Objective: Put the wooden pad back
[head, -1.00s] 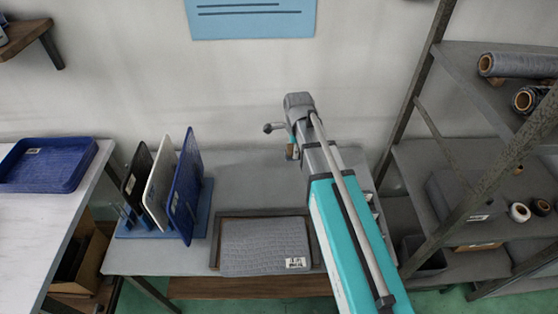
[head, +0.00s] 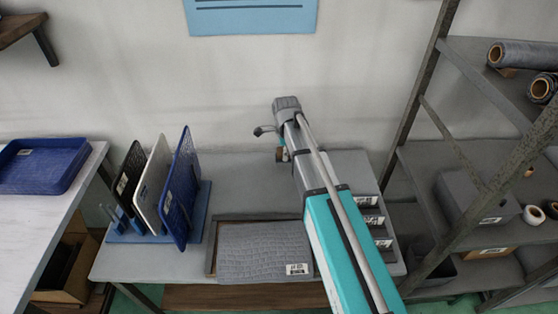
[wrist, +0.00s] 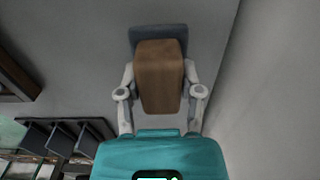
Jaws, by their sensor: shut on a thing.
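My gripper (wrist: 160,90) is shut on the wooden pad (wrist: 160,72), a brown block held between its two pale fingers in the wrist view. A dark grey-blue piece (wrist: 158,35) shows just beyond the pad; I cannot tell whether the two are joined. In the head view, my gripper (head: 281,146) is over the back part of the grey table (head: 240,180), near the wall. Only a small brown bit of the pad (head: 281,155) shows there below the wrist. Its height above the table is unclear.
A wooden tray (head: 210,248) with a grey textured panel (head: 262,250) lies at the table's front. A blue rack (head: 200,210) with upright panels stands left. Grey labelled bins (head: 375,222) stand right of my arm. A metal shelf (head: 412,85) borders the right side.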

